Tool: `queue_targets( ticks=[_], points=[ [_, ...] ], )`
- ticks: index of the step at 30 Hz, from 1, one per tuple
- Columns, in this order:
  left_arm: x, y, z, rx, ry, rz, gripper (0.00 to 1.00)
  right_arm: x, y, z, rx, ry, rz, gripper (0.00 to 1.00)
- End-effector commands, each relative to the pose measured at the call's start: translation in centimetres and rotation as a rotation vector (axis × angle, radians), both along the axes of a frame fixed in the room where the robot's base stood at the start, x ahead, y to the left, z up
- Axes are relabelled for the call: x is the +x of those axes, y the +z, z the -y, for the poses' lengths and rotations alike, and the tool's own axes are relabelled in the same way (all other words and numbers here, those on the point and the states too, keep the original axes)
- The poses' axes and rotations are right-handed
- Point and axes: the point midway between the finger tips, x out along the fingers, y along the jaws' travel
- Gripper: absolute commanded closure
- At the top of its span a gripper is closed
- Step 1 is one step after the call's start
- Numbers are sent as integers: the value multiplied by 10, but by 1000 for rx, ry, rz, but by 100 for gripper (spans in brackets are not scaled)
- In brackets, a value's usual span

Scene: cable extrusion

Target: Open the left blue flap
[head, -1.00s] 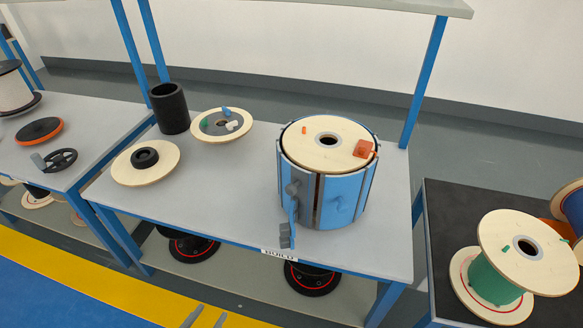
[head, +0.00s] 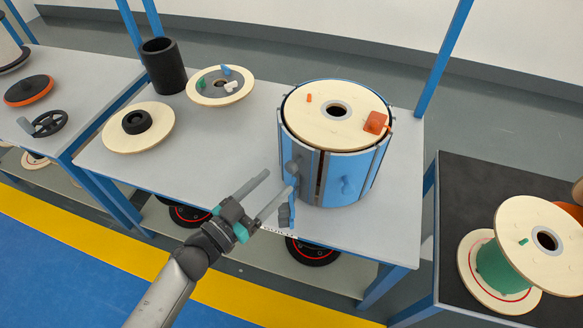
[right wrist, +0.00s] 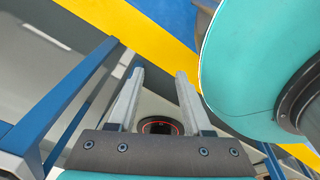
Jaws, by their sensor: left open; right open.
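A blue drum with flaps (head: 352,184) stands on the grey table in the head view, with a wooden disc (head: 325,120) on top. Its left blue flap (head: 299,150) faces the front left, beside a narrow dark gap, and looks closed. A grey-blue handle (head: 289,200) hangs at the front of the flap. My left gripper (head: 267,190) is open, just left of the handle; its fingers point at the drum. I cannot tell whether a fingertip touches the handle. My right gripper (right wrist: 160,90) is open and empty in the right wrist view, outside the head view.
Wooden discs (head: 157,138) and a black cylinder (head: 163,66) stand on the table's left part. A black-topped table (head: 455,190) with a green spool (head: 500,270) is at right. In the right wrist view a blue table frame (right wrist: 65,95) is close on the left.

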Motion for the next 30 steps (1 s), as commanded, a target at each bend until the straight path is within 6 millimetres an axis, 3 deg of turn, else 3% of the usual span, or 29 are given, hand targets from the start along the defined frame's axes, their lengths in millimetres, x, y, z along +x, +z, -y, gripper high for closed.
queue_targets(
  ticks=[3, 9, 24, 30],
  points=[
    [20, 0, 17, -3, 0, 3, 34, 11, -6, 4, -5, -1, 16, 50],
    [42, -1, 36, -1, 1, -1, 34, 39, -3, 10, -14, -3, 50, 50],
    [52, 0, 45, 0, 1, -1, 34, 41, -2, 1, -5, -1, 40, 50],
    [52, 0, 45, 0, 1, -1, 54, 41, -2, 1, -5, -1, 40, 50]
  ],
)
